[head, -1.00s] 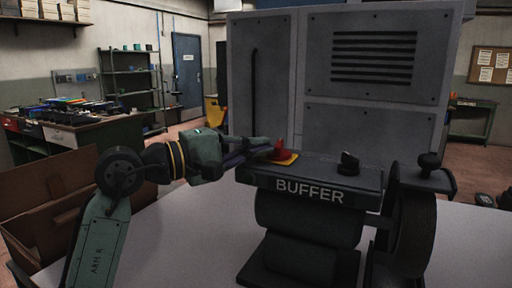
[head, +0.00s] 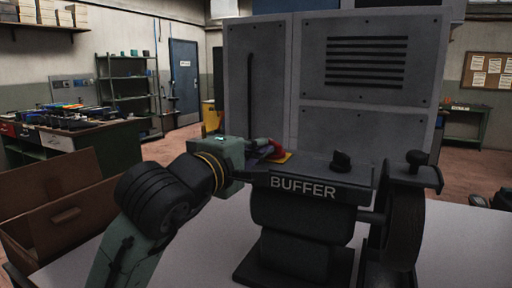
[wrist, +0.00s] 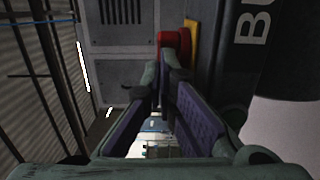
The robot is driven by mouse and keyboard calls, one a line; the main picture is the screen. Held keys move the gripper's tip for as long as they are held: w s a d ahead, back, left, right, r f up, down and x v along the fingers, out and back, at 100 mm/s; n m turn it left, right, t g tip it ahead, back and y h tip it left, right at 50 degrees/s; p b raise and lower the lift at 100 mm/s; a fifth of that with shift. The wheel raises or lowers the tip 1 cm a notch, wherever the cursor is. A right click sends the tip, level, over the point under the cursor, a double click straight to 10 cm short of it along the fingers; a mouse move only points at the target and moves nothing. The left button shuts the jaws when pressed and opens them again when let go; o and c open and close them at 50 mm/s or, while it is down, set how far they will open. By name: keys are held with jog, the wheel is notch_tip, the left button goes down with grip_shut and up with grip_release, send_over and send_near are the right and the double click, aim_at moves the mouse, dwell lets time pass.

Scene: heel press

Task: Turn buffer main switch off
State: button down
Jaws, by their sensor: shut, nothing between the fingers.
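The buffer (head: 304,188) stands on the table with its name on the front of its top housing. Its red switch knob (head: 277,148) sits on a yellow plate (head: 285,158) at the left end of the housing. My gripper (head: 268,148) is at the left of the red knob, reaching toward it from the left. In the wrist view the red knob (wrist: 174,38) shows just beyond the fingertips (wrist: 172,70), beside the yellow plate (wrist: 192,45). The fingers are shut with nothing between them. I cannot tell whether they touch the knob.
A black knob (head: 341,161) stands farther right on the housing, and a buffing wheel (head: 405,230) is at the right end. A large grey cabinet (head: 275,90) rises behind. A cardboard box (head: 60,215) is at the left. The table's right part is clear.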

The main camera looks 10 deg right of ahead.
jog(key=shift+s+r, duration=0.15)
jog(key=shift+s, duration=0.25)
jog(key=shift+w+a, duration=0.1)
jog(key=shift+a, duration=0.15)
dwell(0.4)
